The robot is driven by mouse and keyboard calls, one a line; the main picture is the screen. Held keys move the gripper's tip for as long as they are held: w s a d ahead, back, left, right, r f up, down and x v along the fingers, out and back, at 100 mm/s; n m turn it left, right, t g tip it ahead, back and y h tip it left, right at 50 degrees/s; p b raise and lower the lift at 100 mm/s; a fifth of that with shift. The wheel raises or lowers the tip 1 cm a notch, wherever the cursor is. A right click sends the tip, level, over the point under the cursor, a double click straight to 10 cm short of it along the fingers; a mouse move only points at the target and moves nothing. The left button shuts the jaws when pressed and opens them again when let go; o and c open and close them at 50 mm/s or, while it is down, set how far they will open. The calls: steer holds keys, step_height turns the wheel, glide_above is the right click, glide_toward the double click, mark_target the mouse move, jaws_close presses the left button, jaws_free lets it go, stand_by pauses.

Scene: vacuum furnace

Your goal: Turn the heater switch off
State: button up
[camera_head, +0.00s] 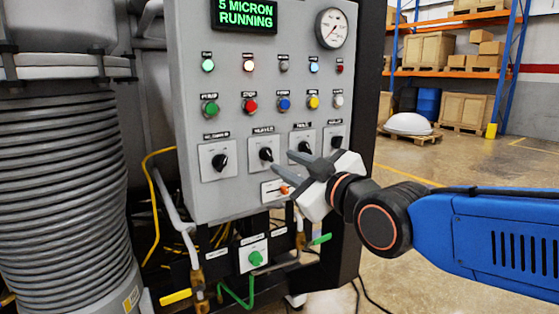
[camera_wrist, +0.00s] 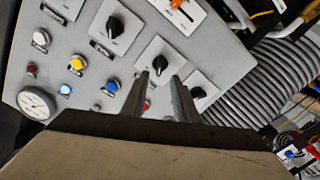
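The grey control panel (camera_head: 240,125) carries a row of black rotary switches on white plates; their labels are too small to read, so I cannot tell which is the heater switch. From left they are the first (camera_head: 220,161), second (camera_head: 265,154), third (camera_head: 305,147) and fourth (camera_head: 336,142). My gripper (camera_head: 284,163) is open and empty in front of the panel, its fingers pointing toward the second switch. In the wrist view that switch (camera_wrist: 157,63) shows just beyond and between the fingertips (camera_wrist: 161,76). Contact is not visible. The third switch (camera_wrist: 115,28) is beside it.
An orange-handled switch (camera_head: 284,190) sits below the row, close under my gripper. Coloured buttons (camera_head: 250,105) and lamps are above. The display (camera_head: 244,15) reads "5 MICRON RUNNING". A ribbed grey cylinder (camera_head: 60,180) stands left.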

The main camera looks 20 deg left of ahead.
steer(key=v, duration=1.1)
steer(key=w+d+f+m+g+h, duration=0.15)
steer(key=d+f+m+h, duration=0.25)
steer(key=d+f, duration=0.5)
steer(key=w+d+f+m+t+h, duration=0.1)
steer(key=w+d+f+m+h, duration=0.1)
steer(key=d+f+m+h, duration=0.45)
steer(key=s+d+f+m+g+h, duration=0.1)
steer(key=s+d+f+g, duration=0.1)
steer(key=s+d+f, duration=0.2)
steer(key=s+d+f+m+g+h, duration=0.1)
steer(key=s+d+f, duration=0.3)
steer(key=d, duration=0.6)
steer(key=s+d+f+m+g+h, duration=0.1)
steer(key=s+d+f+m+g, duration=0.2)
steer(key=d, duration=0.4)
step_height(320, 180, down, 3)
steer(key=shift+s+r, duration=0.15)
steer(key=shift+s, duration=0.7)
